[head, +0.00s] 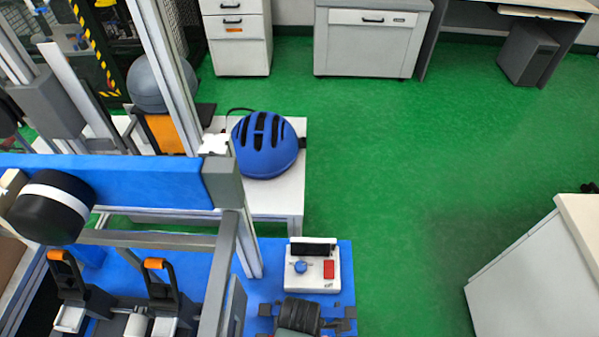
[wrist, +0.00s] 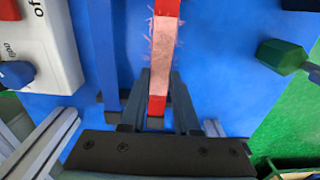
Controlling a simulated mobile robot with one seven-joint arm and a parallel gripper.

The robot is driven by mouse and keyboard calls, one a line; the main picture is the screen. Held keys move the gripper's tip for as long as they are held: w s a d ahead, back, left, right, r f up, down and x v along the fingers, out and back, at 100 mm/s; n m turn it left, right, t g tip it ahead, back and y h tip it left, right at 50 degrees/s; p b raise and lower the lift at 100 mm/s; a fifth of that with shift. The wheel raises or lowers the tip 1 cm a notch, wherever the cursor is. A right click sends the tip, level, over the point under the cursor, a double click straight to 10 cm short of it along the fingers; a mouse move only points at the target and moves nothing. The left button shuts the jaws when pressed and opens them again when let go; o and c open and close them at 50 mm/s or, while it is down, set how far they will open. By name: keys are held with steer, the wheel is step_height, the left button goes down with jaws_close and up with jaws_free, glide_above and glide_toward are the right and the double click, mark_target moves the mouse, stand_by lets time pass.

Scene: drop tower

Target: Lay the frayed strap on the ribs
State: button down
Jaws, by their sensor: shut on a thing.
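The frayed strap (wrist: 162,45) is red with a pale pink middle stretch that has loose fibres along its edges. It runs from the top edge of the wrist view down to my gripper (wrist: 158,82). The dark fingers of my gripper are shut on the strap near its lower red end. The strap's far end is outside the wrist view. I cannot make out the strap or my gripper in the head view. I cannot pick out the ribs with certainty in either view.
A white control box (head: 313,266) with a blue knob and red button stands on the blue base (head: 262,284). A blue helmet (head: 265,145) rests on a white table. Two orange-tipped clamps stand at lower left. A green knob (wrist: 281,56) is right in the wrist view.

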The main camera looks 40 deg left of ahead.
steer(key=c, duration=0.6)
jaws_free()
steer(key=shift+o, duration=0.2)
step_height(320, 180, up, 13)
steer(key=p, duration=0.2)
steer(key=shift+w, duration=0.1)
